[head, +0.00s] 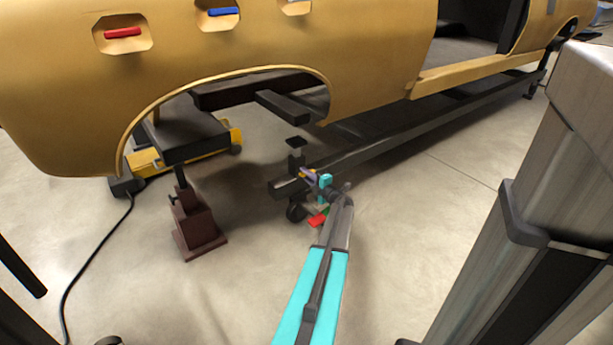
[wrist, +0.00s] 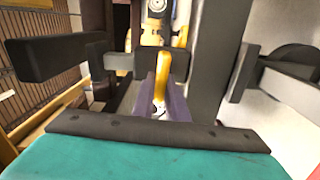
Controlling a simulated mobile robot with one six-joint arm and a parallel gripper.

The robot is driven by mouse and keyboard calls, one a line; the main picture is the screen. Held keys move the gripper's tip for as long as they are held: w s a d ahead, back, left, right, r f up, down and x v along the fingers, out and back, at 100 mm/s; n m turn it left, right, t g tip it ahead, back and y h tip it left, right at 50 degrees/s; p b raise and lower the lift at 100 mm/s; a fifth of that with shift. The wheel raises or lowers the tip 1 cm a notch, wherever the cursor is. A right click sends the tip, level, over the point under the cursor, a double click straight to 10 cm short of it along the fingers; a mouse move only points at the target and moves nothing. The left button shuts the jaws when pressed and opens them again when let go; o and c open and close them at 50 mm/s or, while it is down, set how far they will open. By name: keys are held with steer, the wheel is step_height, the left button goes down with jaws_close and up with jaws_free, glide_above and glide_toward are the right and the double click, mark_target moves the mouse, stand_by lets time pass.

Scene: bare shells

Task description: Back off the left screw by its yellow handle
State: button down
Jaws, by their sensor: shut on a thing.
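The yellow handle (wrist: 161,78) stands in the middle of the wrist view, between the purple fingers of my gripper (wrist: 161,100), which are shut on it. In the head view my gripper (head: 308,176) reaches the near end of the dark rail, below a short post with a black pad (head: 295,143). Only a speck of yellow shows there, and the fingers hide the rest of the handle.
The gold car shell (head: 220,60) hangs close above. A dark rail (head: 400,135) runs back to the right, with a castor (head: 296,212) under its near end. A brown stand (head: 196,225) and a yellow jack (head: 195,148) are at left. A black cable (head: 90,262) crosses the floor.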

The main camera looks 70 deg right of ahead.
steer(key=n+b, duration=0.1)
steer(key=n, duration=0.1)
steer(key=n+b, duration=0.1)
steer(key=n, duration=0.1)
steer(key=f+n+b, duration=0.1)
steer(key=n, duration=0.1)
steer(key=shift+s+d+b, duration=0.15)
steer(key=shift+s+b, duration=0.15)
steer(key=shift+s, duration=0.1)
steer(key=n+b, duration=0.1)
steer(key=n, duration=0.1)
steer(key=n+b, duration=0.1)
steer(key=n, duration=0.1)
steer(key=n+b, duration=0.1)
steer(key=b, duration=0.1)
steer(key=shift+s+d+f+n, duration=0.1)
steer(key=shift+d+f+n, duration=0.05)
steer(key=shift+f+n, duration=0.2)
steer(key=n+b, duration=0.2)
steer(key=n, duration=0.1)
steer(key=shift+s+d+n+b, duration=0.15)
steer(key=shift+n+b, duration=0.1)
steer(key=shift+b, duration=0.15)
steer(key=shift+d+r+n+b, duration=0.1)
steer(key=shift+n+b, duration=0.4)
steer(key=shift+n, duration=0.5)
steer(key=shift+d+r+n+b, duration=0.1)
steer(key=shift+n+b, duration=0.35)
steer(key=shift+n, duration=0.55)
